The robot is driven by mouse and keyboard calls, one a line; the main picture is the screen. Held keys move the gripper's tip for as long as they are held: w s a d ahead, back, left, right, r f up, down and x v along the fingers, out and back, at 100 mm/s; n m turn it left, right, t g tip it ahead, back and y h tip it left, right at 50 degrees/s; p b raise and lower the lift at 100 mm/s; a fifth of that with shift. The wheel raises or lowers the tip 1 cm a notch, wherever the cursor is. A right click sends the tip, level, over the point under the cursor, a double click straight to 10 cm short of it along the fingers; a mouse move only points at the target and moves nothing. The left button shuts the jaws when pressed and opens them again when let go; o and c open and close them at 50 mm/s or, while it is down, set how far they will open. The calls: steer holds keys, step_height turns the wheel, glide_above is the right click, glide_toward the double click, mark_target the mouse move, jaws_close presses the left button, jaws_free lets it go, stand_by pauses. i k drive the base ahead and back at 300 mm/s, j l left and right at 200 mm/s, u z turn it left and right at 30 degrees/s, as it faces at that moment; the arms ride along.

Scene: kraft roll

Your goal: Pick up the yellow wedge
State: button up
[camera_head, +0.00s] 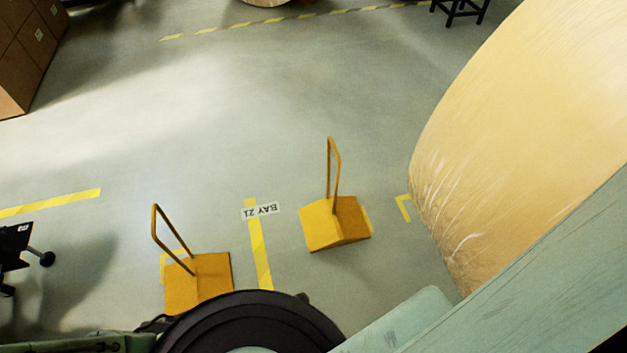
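Two yellow wedges with tall looped bar handles stand on the grey floor. One yellow wedge (336,226) is right of the middle, with its handle rising from its top. The other yellow wedge (198,280) is lower and to the left, with its handle leaning up and left. A dark round shape at the bottom edge, which may be part of me, covers the lower end of the left wedge. I cannot make out my gripper in this view.
A large wrapped kraft roll (530,130) fills the right side. Brown boxes (28,50) stand at upper left. A black wheeled object (18,250) is at the left edge. The middle floor is clear.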

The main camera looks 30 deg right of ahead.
mark_target(329, 222)
steer(key=i+j+z, duration=0.15)
steer(key=i+j, duration=0.25)
steer(key=i+j+z, duration=0.1)
steer(key=i+j, duration=0.25)
steer(key=j, duration=0.25)
steer(key=z, duration=1.45)
